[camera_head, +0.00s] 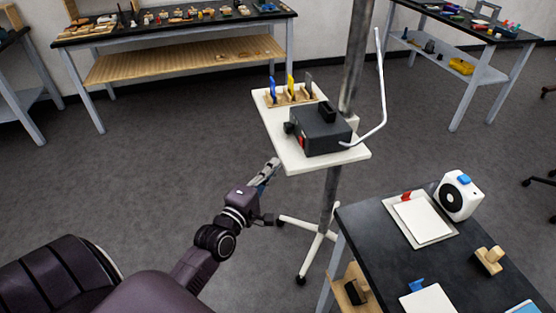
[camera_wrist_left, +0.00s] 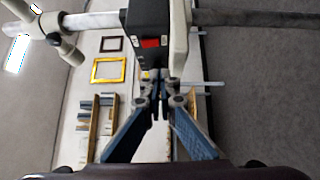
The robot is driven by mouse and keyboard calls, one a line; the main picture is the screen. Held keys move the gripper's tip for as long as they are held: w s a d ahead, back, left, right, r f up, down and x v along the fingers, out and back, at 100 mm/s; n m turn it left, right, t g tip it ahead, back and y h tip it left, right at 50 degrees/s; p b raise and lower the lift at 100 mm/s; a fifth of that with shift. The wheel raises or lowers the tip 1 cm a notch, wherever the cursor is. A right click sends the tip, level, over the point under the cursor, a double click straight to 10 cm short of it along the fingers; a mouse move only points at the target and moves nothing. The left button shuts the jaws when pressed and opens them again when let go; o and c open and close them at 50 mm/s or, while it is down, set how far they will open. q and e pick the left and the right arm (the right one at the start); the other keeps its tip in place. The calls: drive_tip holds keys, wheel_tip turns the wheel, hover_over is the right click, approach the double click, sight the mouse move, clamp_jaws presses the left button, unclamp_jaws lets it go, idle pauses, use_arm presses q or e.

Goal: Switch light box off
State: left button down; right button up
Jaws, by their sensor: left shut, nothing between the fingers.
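The black light box (camera_head: 322,137) sits on a small white stand tray (camera_head: 290,160). A red switch (camera_head: 302,139) shows on its near left side. In the left wrist view the box (camera_wrist_left: 134,22) is at the top centre, with the red switch (camera_wrist_left: 151,42) facing the camera. My left gripper (camera_head: 273,165) is at the left of the tray's near edge, apart from the box. Its fingertips (camera_wrist_left: 160,100) are shut and empty, below the switch in the left wrist view. My right gripper is not in view.
A metal pole (camera_head: 357,55) rises behind the box, with a bent white rod (camera_head: 381,95) at its right. Blue, yellow and dark upright pieces stand in a wooden holder (camera_head: 294,99) on the tray. A dark table (camera_head: 380,236) is at the lower right. Open floor lies left.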

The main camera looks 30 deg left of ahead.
use_arm(q)
drive_tip(key=s, duration=0.5)
drive_tip(key=shift+f+b, duration=0.2)
drive_tip(key=shift+b, duration=0.15)
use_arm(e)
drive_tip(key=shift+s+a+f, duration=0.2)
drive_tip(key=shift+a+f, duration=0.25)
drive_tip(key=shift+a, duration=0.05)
